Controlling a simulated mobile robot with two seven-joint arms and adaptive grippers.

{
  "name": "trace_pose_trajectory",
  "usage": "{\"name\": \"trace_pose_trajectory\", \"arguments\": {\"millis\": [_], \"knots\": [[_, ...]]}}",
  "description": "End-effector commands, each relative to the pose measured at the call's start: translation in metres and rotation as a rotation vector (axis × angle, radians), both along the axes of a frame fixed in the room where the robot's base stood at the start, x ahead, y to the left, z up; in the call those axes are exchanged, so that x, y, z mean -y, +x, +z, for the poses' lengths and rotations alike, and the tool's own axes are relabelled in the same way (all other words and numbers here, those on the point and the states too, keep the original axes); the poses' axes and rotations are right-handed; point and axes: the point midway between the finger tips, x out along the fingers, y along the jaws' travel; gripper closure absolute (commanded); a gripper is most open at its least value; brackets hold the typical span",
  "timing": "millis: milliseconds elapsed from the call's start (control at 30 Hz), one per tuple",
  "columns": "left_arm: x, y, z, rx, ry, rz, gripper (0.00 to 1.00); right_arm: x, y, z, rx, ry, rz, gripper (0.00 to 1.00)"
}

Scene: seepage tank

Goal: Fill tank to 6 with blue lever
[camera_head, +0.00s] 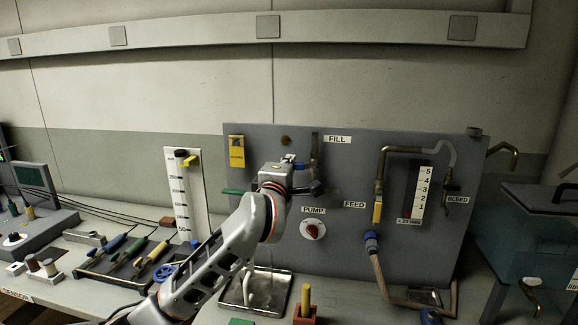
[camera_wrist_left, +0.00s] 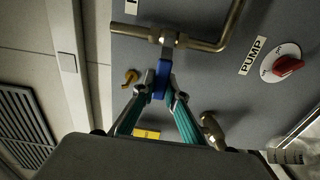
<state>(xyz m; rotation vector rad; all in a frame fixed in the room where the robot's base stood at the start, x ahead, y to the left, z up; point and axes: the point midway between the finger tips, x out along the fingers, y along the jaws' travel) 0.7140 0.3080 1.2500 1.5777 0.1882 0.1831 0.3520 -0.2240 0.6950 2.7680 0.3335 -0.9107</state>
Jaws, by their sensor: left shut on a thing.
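My left gripper (camera_wrist_left: 162,92) is shut on the blue lever (camera_wrist_left: 161,78), which sits on a brass pipe valve on the grey panel. In the head view my left arm reaches up to the FILL area of the panel and hides much of that valve; a bit of the blue lever (camera_head: 299,166) shows beside the wrist. A scale numbered 1 to 5 (camera_head: 419,192) is on the panel's right; its level cannot be read clearly. A blue-grey tank (camera_head: 540,243) stands at far right. My right gripper is not in view.
A red PUMP knob (camera_head: 312,230) is below the lever and also shows in the wrist view (camera_wrist_left: 287,67). A yellow-handled FEED valve (camera_head: 377,212) is to the right. A metal tray (camera_head: 232,303), a tall white scale (camera_head: 198,200) and colored-handled tools (camera_head: 122,250) are on the bench.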

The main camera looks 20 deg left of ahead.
Motion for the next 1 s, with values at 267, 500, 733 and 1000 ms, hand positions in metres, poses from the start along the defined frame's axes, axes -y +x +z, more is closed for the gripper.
{"name": "trace_pose_trajectory", "arguments": {"millis": [267, 500, 733, 1000], "knots": [[0.000, 0.000, 0.000, 0.000, 0.003, 0.000, 0.70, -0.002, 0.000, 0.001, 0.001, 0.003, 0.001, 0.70], [0.000, 0.000, 0.001, 0.002, 0.001, 0.000, 0.70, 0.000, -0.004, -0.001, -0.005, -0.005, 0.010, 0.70], [0.005, -0.021, 0.001, 0.003, 0.001, -0.001, 0.70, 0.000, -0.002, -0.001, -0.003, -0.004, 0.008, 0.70], [0.019, -0.075, 0.001, 0.002, 0.000, -0.002, 0.70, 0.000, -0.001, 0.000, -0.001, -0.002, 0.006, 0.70]]}}
